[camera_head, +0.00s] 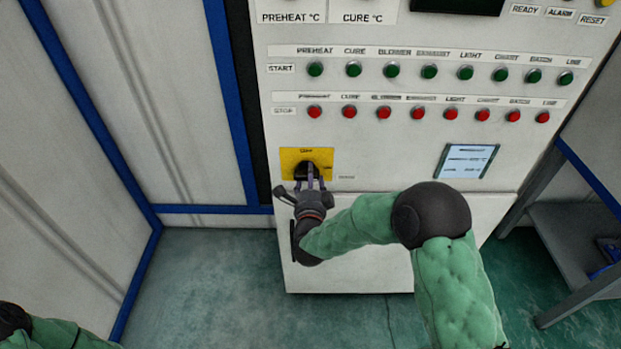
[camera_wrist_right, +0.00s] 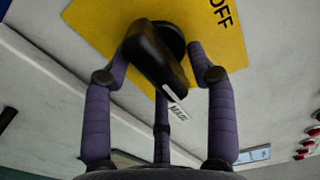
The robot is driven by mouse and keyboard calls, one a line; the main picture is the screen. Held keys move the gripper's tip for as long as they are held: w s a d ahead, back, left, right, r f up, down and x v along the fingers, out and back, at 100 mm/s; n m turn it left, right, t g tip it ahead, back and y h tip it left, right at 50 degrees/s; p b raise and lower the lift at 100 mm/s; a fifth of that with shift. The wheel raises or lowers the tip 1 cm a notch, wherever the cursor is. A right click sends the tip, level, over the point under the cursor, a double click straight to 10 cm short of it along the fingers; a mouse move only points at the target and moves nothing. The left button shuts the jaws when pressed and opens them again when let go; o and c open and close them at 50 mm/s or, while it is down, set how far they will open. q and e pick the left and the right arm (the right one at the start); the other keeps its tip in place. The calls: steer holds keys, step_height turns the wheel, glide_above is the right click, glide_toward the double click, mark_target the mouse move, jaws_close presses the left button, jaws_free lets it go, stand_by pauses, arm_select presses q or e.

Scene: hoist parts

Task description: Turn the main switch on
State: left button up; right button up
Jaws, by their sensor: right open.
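The main switch is a black rotary knob (camera_head: 304,171) on a yellow plate (camera_head: 291,155) low on the white control panel. In the right wrist view the black knob (camera_wrist_right: 157,62) fills the space between my fingers, and the yellow plate (camera_wrist_right: 232,50) behind it bears the word OFF. My right gripper (camera_head: 312,180) is at the knob, open, with its fingers on both sides of it. Whether the fingers touch the knob I cannot tell. Of my left arm only a part shows at the lower left corner; its gripper is not in view.
Above the switch are a row of green start buttons (camera_head: 429,72) and a row of red stop buttons (camera_head: 417,112). A small framed screen (camera_head: 466,161) is to the right of the switch. A grey shelf (camera_head: 570,235) stands at the right. The green floor is clear at left.

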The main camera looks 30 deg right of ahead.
steer(key=v, duration=1.2)
steer(key=a+f+n+g+y+p, duration=0.1)
steer(key=a+f+n+g+y, duration=0.2)
steer(key=a+f+n+y, duration=0.5)
steer(key=a+f+n+g+y, duration=0.1)
steer(key=f+n+g, duration=0.25)
steer(key=f, duration=0.75)
steer(key=s+a+f+n+g+y, duration=0.2)
steer(key=s+a+f+n+g, duration=0.2)
steer(key=s+f, duration=0.3)
steer(key=s+a+f+n+g+y+p, duration=0.1)
steer(key=s+a+f+n+g+y, duration=0.1)
steer(key=s+a+f+n+g, duration=0.2)
steer(key=s+a+f+n, duration=0.1)
steer(key=s+f+n, duration=0.1)
steer(key=s+f, duration=0.1)
steer(key=shift+s+y, duration=0.3)
steer(key=shift+s, duration=0.2)
